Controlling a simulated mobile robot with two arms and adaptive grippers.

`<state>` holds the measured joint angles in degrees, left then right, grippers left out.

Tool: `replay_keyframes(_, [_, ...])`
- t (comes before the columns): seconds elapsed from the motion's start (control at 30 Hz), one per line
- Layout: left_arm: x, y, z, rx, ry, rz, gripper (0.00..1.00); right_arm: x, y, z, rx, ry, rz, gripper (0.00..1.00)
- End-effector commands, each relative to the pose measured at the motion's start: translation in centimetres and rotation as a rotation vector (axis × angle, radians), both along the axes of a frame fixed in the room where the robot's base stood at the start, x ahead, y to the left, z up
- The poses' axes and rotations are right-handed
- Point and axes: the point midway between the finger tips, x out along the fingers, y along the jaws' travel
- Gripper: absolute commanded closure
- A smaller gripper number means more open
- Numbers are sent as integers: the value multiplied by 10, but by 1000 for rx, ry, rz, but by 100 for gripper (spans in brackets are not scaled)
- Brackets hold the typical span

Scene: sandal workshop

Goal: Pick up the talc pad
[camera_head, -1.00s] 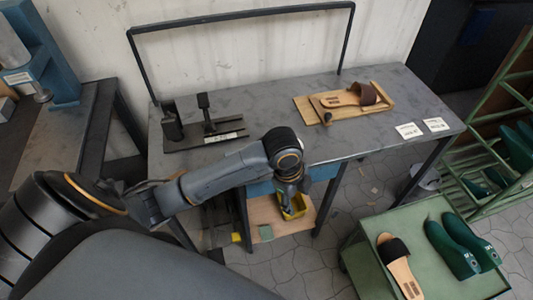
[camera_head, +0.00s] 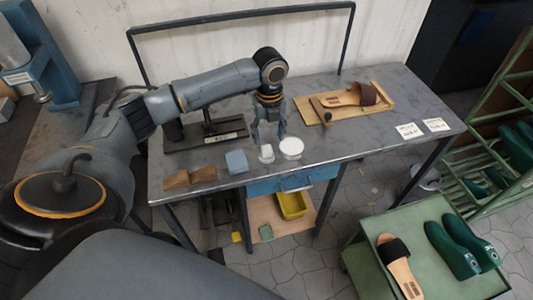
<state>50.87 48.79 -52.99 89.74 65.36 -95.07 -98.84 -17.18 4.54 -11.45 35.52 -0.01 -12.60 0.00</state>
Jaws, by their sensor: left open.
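My left gripper (camera_head: 268,138) points down over the front part of the grey workbench (camera_head: 345,139). Its fingers are apart with nothing seen between them. A round white pad (camera_head: 291,148), which looks like the talc pad, lies on the bench just right of and in front of the fingers. A small white object (camera_head: 266,154) stands beside it, just in front of the gripper. I cannot tell from this view how high the fingertips are above the bench. My right gripper is out of view.
A blue-grey block (camera_head: 236,162) and brown wooden blocks (camera_head: 190,177) lie left along the front edge. A dark metal stand (camera_head: 207,125) is behind. A sandal (camera_head: 354,96) lies on a wooden board at right. Two white labels (camera_head: 423,128) lie near the right end.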

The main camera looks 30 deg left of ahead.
Motion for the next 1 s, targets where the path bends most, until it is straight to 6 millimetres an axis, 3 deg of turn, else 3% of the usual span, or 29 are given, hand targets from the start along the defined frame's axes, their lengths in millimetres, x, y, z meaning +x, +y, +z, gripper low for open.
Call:
replay_keyframes(0.27, [0, 1, -24, -1, -1, 0, 45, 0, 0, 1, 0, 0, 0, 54])
replay_keyframes(0.6, [0, 8, -68, -1, -1, 0, 45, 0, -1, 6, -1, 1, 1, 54])
replay_keyframes(0.87, [0, 8, -72, 0, -3, -1, 45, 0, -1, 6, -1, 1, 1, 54])
replay_keyframes(1.0, [0, 8, -72, 0, -3, -1, 70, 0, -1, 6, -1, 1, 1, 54])
